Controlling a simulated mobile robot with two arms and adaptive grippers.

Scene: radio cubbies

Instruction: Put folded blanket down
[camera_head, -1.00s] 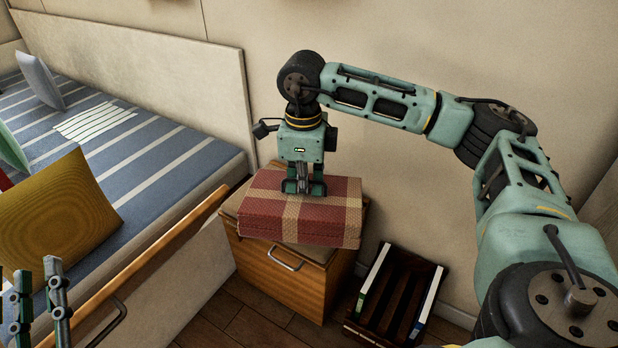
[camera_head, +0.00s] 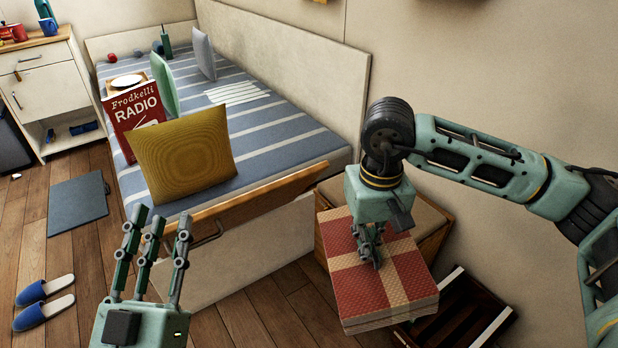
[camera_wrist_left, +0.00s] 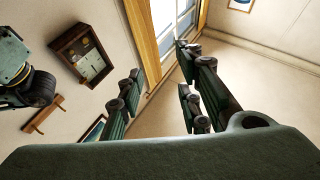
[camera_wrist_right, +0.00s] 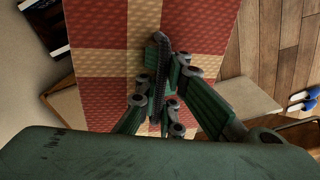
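The folded blanket (camera_head: 345,285) is a thick red-and-beige checked stack. It is in the lower right of the head view and fills the upper middle of the right wrist view (camera_wrist_right: 208,28). My right gripper (camera_head: 373,262) is on its top with the fingers close together, pinching it (camera_wrist_right: 160,95). The blanket overhangs the front of a small wooden cabinet (camera_head: 436,243); whether it touches the cabinet is hidden. My left gripper (camera_head: 152,222) points upward at the lower left, fingers apart and empty; its fingers also show in the left wrist view (camera_wrist_left: 160,98).
The bed (camera_head: 285,150) with a mustard pillow (camera_head: 180,155) and a red radio box (camera_head: 128,115) is at the centre left. A dark crate (camera_head: 465,315) stands on the floor at lower right. Blue slippers (camera_head: 42,302) and a dark mat (camera_head: 77,204) lie on open floor.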

